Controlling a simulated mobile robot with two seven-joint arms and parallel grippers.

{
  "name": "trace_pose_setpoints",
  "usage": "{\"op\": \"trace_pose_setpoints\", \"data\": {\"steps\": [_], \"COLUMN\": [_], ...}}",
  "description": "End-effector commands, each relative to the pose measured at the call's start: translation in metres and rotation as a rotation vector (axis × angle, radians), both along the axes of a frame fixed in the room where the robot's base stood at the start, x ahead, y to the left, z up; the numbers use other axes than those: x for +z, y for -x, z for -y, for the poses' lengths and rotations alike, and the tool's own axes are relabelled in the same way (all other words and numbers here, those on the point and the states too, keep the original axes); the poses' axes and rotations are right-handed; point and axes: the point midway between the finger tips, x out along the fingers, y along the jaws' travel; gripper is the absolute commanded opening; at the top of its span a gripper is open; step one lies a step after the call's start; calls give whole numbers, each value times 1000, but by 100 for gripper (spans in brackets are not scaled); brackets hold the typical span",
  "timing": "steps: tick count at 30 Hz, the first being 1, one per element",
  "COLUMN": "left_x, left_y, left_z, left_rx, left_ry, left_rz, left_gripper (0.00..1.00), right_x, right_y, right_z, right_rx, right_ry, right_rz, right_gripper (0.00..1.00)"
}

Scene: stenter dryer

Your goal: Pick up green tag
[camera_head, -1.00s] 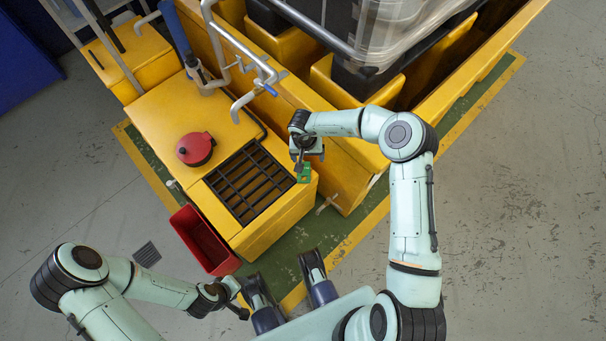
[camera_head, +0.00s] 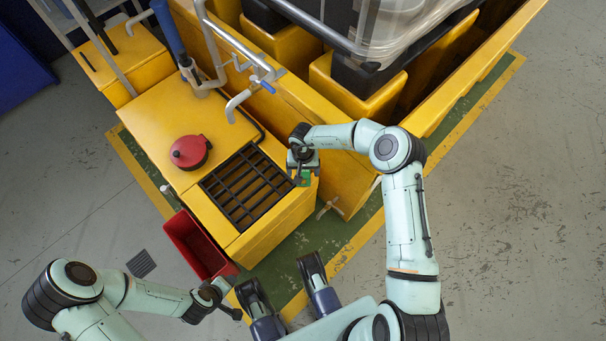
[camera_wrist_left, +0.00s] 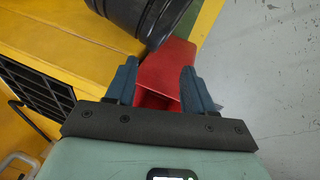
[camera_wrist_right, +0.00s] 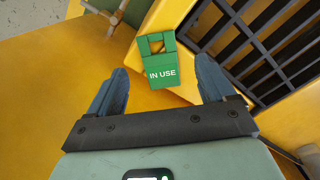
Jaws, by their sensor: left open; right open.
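The green tag (camera_wrist_right: 160,70) reads "IN USE" and has a cut-out at its top end. In the right wrist view it lies on the yellow surface beside the black grate, just beyond and between my open right fingers (camera_wrist_right: 160,90), apart from them. In the head view the tag (camera_head: 304,180) shows only partly, below my right gripper (camera_head: 300,172). My left gripper (camera_wrist_left: 160,85) is open and empty. It points toward a red bin; in the head view it (camera_head: 236,300) is low at the left.
A black grate (camera_head: 246,187) is set in the yellow unit (camera_head: 165,128). A red-lidded cap (camera_head: 190,152) stands on top, with pipes behind. The red bin (camera_head: 196,246) hangs at its front left side. A wrapped tank (camera_head: 400,30) stands in the yellow basin behind.

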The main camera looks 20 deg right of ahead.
Motion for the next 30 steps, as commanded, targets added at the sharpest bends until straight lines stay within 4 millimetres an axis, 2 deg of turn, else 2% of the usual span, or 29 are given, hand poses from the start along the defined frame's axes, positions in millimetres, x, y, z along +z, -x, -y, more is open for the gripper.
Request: {"op": "trace_pose_setpoints", "data": {"steps": [1,6,23,28,29,30], "left_x": [-5,-13,-13,-13,-13,-13], "left_y": [-4,-16,-18,-18,-18,-18], "left_z": [-2,-9,-9,-9,-9,-9], "left_rx": [4,18,19,19,19,19], "left_ry": [-5,-22,-24,-23,-23,-23], "left_rz": [9,42,46,45,45,45], "left_gripper": [53,53,53,53,53,53], "right_x": [-11,-35,-39,-39,-39,-39], "right_y": [3,5,4,4,5,5], "right_z": [-1,-1,0,0,0,0], "right_rx": [2,1,1,1,1,1], "right_ry": [0,0,0,1,1,1], "right_rz": [-4,-2,-1,-1,-1,-1], "right_gripper": [83,83,83,31,24,24]}}
